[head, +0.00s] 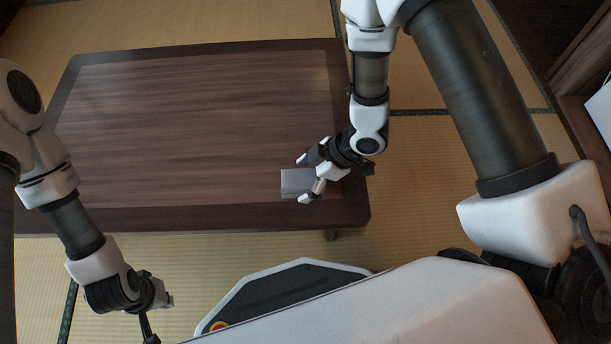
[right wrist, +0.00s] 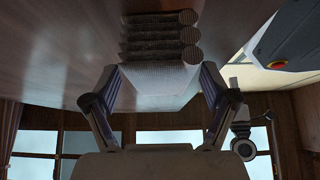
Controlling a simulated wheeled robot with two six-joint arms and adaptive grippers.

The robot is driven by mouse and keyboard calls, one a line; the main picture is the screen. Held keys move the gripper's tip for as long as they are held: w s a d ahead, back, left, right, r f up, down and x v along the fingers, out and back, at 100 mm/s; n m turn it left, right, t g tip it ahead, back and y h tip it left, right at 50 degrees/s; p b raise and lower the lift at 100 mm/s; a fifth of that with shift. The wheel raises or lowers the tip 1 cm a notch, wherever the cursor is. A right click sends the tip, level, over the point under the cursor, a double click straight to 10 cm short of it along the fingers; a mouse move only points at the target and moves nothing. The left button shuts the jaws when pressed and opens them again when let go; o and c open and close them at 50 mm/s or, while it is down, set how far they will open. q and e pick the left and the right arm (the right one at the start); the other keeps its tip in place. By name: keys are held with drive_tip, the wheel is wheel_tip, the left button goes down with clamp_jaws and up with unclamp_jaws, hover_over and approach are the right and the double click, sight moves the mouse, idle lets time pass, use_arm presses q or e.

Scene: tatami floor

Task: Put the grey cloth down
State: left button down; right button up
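The grey cloth (head: 291,184) is a small, folded, layered bundle near the front right corner of the low table (head: 185,217). In the right wrist view the cloth (right wrist: 160,78) shows several stacked layers with rounded folds at their right end. My right gripper (head: 304,179) has its fingers spread wide, one on each side of the cloth; in the right wrist view the fingers (right wrist: 160,75) come right up to its sides. I cannot tell whether they press on it, or whether the cloth rests fully on the tabletop. My left gripper (head: 157,318) hangs low in front of the table, partly cut off, away from the cloth.
The rest of the brown tabletop is bare, with wide free room left of the cloth. Tatami floor (head: 425,150) surrounds the table. A wooden shelf or cabinet (head: 580,60) stands at the right edge. Windows (right wrist: 170,140) show in the right wrist view.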

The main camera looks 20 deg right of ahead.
drive_tip(key=shift+r, duration=0.35)
drive_tip(key=p+v, duration=0.6)
drive_tip(key=v, duration=0.5)
drive_tip(key=shift+d+r, duration=0.2)
drive_tip(key=shift+s, duration=0.15)
